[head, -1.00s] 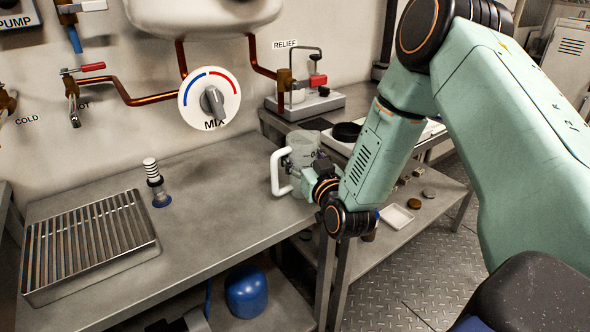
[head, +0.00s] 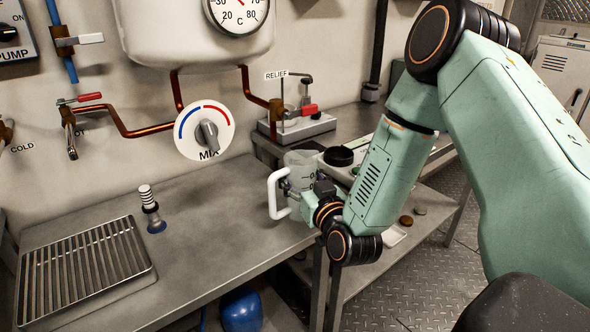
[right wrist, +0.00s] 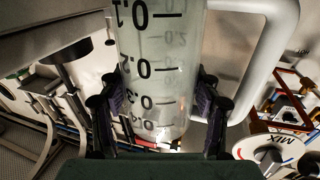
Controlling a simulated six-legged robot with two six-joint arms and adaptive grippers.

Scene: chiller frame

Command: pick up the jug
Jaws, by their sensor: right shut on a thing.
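The jug (head: 300,172) is a clear measuring jug with a white handle (head: 274,195) on its left side in the head view. It is at the right end of the steel counter, and my right gripper (head: 312,190) meets it from the right. In the right wrist view the jug (right wrist: 160,70) fills the middle, with dark scale marks, and the two fingers (right wrist: 160,110) press on either side of its body. The jug's base is partly hidden in the head view, so I cannot tell whether it touches the counter. My left gripper is not in view.
A slatted drain tray (head: 85,268) lies on the counter (head: 210,215) at left, with a small striped-top piece (head: 149,205) beside it. The mix dial (head: 205,132) is on the wall behind. A relief valve block (head: 297,125) stands behind the jug. The counter's middle is clear.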

